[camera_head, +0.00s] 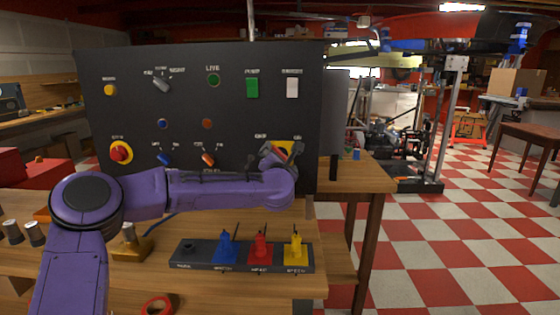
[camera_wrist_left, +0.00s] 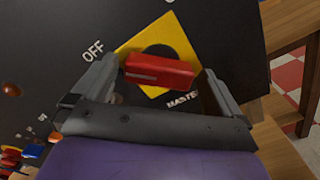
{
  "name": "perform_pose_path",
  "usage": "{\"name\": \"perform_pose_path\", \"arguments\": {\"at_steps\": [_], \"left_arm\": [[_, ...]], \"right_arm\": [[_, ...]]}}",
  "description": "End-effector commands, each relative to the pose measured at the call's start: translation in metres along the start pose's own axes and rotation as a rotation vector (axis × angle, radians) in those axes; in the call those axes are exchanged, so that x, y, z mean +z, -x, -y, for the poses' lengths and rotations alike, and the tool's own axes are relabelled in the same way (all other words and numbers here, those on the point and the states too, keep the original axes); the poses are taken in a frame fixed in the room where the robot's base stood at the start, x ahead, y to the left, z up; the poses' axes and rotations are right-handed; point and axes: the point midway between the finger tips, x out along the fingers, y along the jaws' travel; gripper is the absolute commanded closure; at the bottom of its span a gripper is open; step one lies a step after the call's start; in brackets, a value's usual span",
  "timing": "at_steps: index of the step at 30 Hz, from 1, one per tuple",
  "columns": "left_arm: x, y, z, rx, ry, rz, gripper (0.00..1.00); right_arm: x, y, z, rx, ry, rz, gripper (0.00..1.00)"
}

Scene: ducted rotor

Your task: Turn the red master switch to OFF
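The red master switch handle (camera_wrist_left: 158,72) sits on a yellow plate (camera_wrist_left: 178,40) marked MASTER. Its long axis runs toward the OFF label at upper left; a pale mark shows on its left half. My left gripper (camera_wrist_left: 160,70) is open, with one finger near each end of the handle. A gap shows on the right; contact on the left cannot be told. In the head view my left gripper (camera_head: 281,153) is at the plate (camera_head: 291,146) and mostly covers the switch. My right gripper is not in view.
The dark panel (camera_head: 130,75) also carries a red knob on a yellow ring (camera_head: 121,153), a blue selector (camera_head: 164,159), an orange selector (camera_head: 208,159) and several lamps. Below, a dark rack (camera_head: 193,256) holds blue, red and yellow pieces on the bench.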

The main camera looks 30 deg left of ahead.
Motion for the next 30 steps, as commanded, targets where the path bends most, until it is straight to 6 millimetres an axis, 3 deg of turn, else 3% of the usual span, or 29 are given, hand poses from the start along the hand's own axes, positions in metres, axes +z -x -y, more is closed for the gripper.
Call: {"name": "perform_pose_path", "arguments": {"at_steps": [5,12,16,30], "left_arm": [[-0.001,0.018,0.001,-0.001,0.002,0.002,0.00],[-0.001,0.075,0.002,-0.001,0.002,0.003,0.00],[0.000,0.096,0.001,-0.001,0.001,0.003,0.00],[0.000,0.104,0.001,-0.001,0.000,0.000,0.00]], "right_arm": [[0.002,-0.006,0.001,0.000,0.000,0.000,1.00],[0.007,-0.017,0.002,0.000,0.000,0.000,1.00],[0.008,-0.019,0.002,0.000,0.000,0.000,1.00],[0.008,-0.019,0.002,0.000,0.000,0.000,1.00]]}}
